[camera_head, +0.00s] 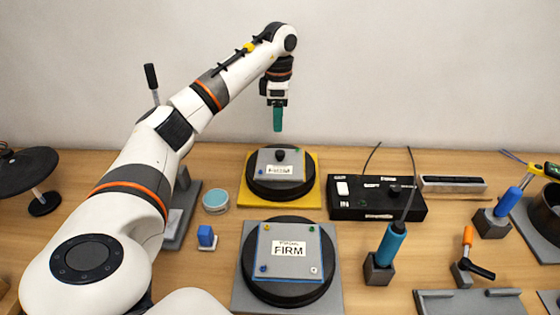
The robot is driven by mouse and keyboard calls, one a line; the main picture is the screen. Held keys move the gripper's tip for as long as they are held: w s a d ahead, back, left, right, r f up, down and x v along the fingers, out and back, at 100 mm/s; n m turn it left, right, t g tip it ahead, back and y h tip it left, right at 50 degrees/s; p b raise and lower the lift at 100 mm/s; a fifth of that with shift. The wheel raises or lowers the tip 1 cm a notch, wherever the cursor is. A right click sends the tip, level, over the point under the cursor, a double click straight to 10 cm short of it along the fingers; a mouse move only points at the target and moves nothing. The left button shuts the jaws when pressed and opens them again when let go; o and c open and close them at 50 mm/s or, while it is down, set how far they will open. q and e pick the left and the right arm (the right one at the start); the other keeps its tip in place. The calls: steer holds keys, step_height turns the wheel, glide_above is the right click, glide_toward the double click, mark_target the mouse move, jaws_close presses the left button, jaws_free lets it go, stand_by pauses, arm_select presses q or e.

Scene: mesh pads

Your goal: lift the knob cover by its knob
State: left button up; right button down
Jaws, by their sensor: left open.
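The knob cover (262,170) looks like a grey square plate with a label and a small dark knob (281,155) on top. It lies on a round black base over a yellow pad (306,198), towards the back of the table. My left gripper (278,129) hangs pointing down above the cover, with green fingers. It is open, though its finger gap is hard to see from here, and it holds nothing that I can see. The fingertips are apart from the knob. My right gripper is not in view.
In front lies a plate marked FIRM (289,263) on a black disc and grey pad. A black control box (376,197) stands right of the yellow pad. A teal-handled tool (391,245) stands upright in a holder. A round tin (216,202) and blue block (206,237) are left.

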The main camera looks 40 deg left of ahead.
arm_select(q)
glide_above(280, 152)
step_height(280, 152, down, 5)
steer(key=shift+s+a+f+p, duration=0.1)
steer(key=shift+p, duration=0.25)
step_height(280, 152, down, 5)
steer(key=shift+r+p, duration=0.1)
steer(key=shift+p, duration=0.7)
steer(key=shift+f, duration=0.35)
steer(key=c, duration=1.1)
steer(key=shift+r, duration=0.3)
steer(key=shift+c, duration=0.2)
step_height(280, 152, up, 10)
steer(key=b, duration=0.1)
steer(key=shift+f+b, duration=0.25)
steer(key=shift+b, duration=0.1)
steer(key=shift+r, duration=0.1)
